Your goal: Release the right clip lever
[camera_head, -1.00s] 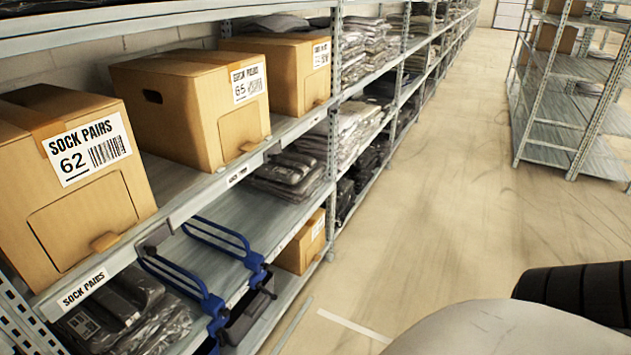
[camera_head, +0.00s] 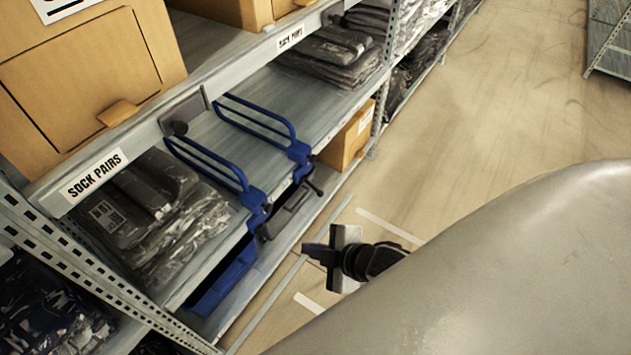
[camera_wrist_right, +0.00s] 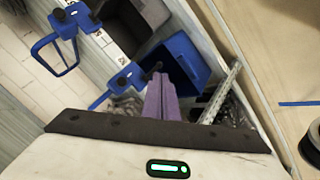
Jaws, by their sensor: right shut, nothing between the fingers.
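Two blue wire dividers are clamped to the front edge of the middle shelf. The right divider's clip (camera_head: 300,152) has a dark lever (camera_head: 314,186) pointing down and outward. The left divider's clip (camera_head: 256,200) has a dark lever lower down. My right gripper (camera_head: 312,250) is in front of the shelf, below and apart from the right clip. In the wrist view its purple fingers (camera_wrist_right: 160,85) are together and empty. Blue clips (camera_wrist_right: 65,20) and (camera_wrist_right: 128,78) show there near the fingers; I cannot tell whether they touch. My left gripper is out of view.
A blue bin (camera_head: 225,278) stands on the lower shelf, with a cardboard box (camera_head: 348,138) to the right. Bagged dark garments (camera_head: 150,215) lie left of the dividers. Sock cartons (camera_head: 85,90) stand above. The aisle floor (camera_head: 480,120) is clear.

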